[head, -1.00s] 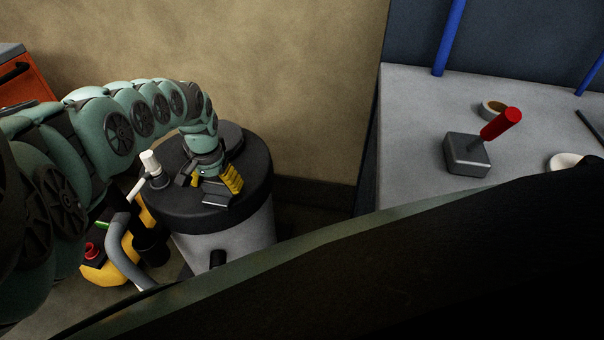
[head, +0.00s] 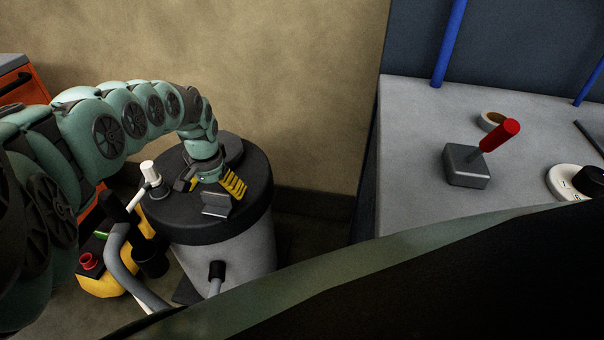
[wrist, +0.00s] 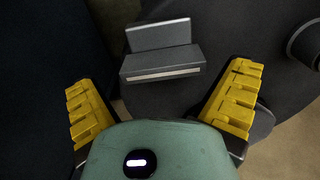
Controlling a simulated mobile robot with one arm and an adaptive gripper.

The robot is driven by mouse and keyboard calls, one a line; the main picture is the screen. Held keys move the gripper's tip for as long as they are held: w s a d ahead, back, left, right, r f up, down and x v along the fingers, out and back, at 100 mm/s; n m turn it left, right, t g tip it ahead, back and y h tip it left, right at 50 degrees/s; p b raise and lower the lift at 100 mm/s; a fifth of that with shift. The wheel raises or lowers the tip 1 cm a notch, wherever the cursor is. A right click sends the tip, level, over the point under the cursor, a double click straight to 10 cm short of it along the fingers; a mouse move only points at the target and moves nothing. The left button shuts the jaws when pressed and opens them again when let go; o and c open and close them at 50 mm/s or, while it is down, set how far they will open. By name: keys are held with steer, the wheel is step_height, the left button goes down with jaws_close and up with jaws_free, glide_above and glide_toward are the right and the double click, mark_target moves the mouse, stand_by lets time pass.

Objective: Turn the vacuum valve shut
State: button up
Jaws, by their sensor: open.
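My gripper (head: 211,187) is open and points down over the dark lid (head: 172,211) of a grey drum (head: 245,250). Its yellow fingers stand apart in the wrist view (wrist: 162,105). A grey angled metal piece (head: 217,205) is on the lid just in front of the fingers; in the wrist view this piece (wrist: 161,62) lies ahead of the fingertips with nothing gripped. A white-capped fitting (head: 149,172) stands at the lid's left edge. A grey block with a tilted red-handled lever (head: 499,136) stands on the right table. Which of these is the vacuum valve I cannot tell.
A yellow unit with a red cap (head: 88,261) and a grey hose (head: 117,255) sit left of the drum. The grey table (head: 420,150) on the right holds a tape roll (head: 491,121) and a white round thing with a black knob (head: 589,181). A wall stands behind the drum.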

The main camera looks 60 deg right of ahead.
mark_target(216, 194)
step_height(216, 194, up, 11)
steer(key=shift+a+f, duration=0.15)
stand_by(0.4)
steer(key=shift+w, duration=0.1)
